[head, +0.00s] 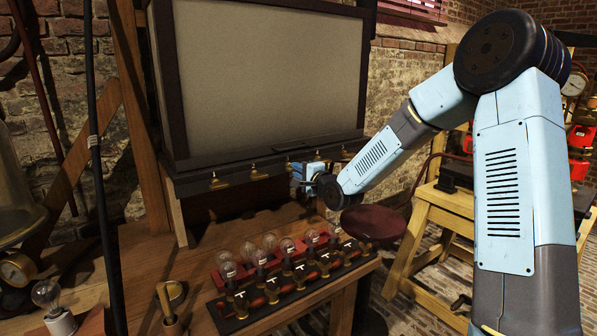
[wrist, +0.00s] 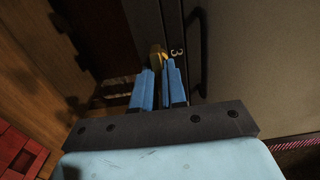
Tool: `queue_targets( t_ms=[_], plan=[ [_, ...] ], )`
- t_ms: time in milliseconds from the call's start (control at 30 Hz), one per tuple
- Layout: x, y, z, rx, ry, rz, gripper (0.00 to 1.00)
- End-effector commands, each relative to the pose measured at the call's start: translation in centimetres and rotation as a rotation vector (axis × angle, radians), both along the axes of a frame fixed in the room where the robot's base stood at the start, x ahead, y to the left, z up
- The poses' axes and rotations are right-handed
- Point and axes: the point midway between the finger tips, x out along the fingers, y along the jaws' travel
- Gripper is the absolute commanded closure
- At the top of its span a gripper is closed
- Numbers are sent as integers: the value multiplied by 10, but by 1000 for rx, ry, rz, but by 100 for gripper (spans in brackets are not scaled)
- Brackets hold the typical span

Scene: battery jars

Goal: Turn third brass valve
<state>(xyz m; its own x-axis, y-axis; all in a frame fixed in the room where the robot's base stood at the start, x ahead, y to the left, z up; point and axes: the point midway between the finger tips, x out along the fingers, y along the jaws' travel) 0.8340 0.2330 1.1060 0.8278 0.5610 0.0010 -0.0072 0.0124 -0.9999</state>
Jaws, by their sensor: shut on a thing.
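A row of small brass valves runs along the lower edge of a dark-framed panel (head: 270,80) in the head view. Two valves, the left one (head: 218,183) and the one beside it (head: 258,174), show clearly there. In the wrist view, a brass valve (wrist: 157,49) sits by a white "3" on the dark frame (wrist: 172,18). The blue fingers of my gripper (wrist: 160,72) are closed on this third valve, and their tips partly hide it. In the head view my gripper (head: 303,172) is at the panel's lower edge, and the third valve is hard to make out.
Below on the wooden bench (head: 205,235) stands a rack (head: 285,290) with several glass bulbs. A round dark red seat or disc (head: 373,223) is below my arm. A bulb on a base (head: 50,308) and a wooden-handled tool (head: 170,308) are at the front left.

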Motion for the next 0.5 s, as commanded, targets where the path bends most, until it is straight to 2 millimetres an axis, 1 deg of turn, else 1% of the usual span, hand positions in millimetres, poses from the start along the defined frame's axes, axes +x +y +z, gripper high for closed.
queue_targets(
  t_ms=[33,233,267,500],
  plan=[
    [4,-6,1,4,-2,-13,100],
    [4,-6,1,2,-2,-13,100],
    [4,-6,1,3,-1,-13,86],
    [2,-3,0,1,-1,-7,63]
  ],
)
